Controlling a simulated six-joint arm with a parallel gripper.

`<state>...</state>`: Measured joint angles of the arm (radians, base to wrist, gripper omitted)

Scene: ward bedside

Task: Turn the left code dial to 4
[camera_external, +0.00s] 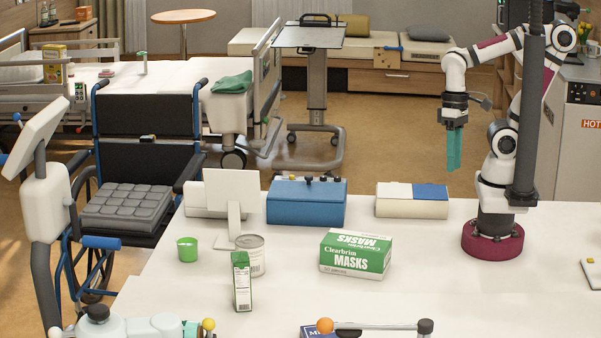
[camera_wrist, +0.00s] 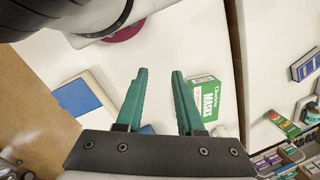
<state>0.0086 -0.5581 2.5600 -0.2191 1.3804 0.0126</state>
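A blue box (camera_external: 306,205) stands at the back edge of the white table in the external view. Several small dark knobs (camera_external: 308,181) stand in a row on its top; they may be the code dials, but no numbers or settings can be read. A bit of blue (camera_wrist: 147,130) shows between my fingers in the wrist view, mostly hidden. My gripper (camera_external: 454,165) hangs fingers down, above and to the right of the blue box, clear of everything. In the wrist view my gripper (camera_wrist: 158,72) has its green fingers apart with nothing held between them.
A white box with a blue panel (camera_external: 412,200) stands between the blue box and my base. A green-and-white masks carton (camera_external: 355,253), a can (camera_external: 251,256), a small green carton (camera_external: 241,281), a green cup (camera_external: 187,249) and a white screen (camera_external: 232,192) share the table. The right front is mostly clear.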

